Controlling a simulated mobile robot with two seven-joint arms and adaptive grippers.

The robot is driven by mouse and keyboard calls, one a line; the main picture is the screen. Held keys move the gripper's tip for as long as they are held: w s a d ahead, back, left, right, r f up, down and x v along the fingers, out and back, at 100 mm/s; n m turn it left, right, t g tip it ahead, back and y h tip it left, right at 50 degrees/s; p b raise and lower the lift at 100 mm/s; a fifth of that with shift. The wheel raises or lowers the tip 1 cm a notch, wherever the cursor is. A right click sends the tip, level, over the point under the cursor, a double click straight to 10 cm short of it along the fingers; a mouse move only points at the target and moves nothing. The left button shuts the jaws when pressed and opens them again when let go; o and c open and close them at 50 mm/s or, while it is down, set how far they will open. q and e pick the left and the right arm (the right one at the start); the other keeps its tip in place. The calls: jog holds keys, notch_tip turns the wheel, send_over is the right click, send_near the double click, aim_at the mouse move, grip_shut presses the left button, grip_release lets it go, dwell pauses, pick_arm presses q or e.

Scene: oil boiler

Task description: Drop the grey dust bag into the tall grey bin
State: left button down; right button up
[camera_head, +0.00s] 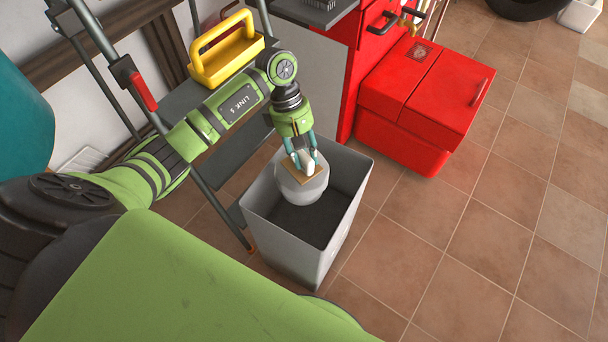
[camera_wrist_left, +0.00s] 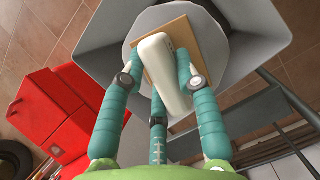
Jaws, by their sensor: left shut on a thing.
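The grey dust bag (camera_head: 297,184) is a rounded light grey bag with a tan square plate and a white grip on top. My left gripper (camera_head: 304,160) is shut on the white grip from above and holds the bag at the mouth of the tall grey bin (camera_head: 289,257). In the left wrist view, the teal fingers of my left gripper (camera_wrist_left: 160,85) lie on both sides of the white grip, and the bag (camera_wrist_left: 220,62) hides part of the bin's opening (camera_wrist_left: 102,60). Part of the bin's dark inside shows beside the bag. My right gripper is out of view.
A red chest (camera_head: 425,100) stands on the tiled floor right of the bin, beside a red cabinet (camera_head: 365,50). A grey stepladder (camera_head: 185,105) with a yellow caddy (camera_head: 226,55) stands behind my left arm. The floor (camera_head: 450,260) at the lower right is clear.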

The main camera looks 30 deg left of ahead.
pick_arm(q)
jog(key=c, duration=0.8)
grip_release()
jog(key=shift+c, duration=0.2)
jog(key=v, duration=1.2)
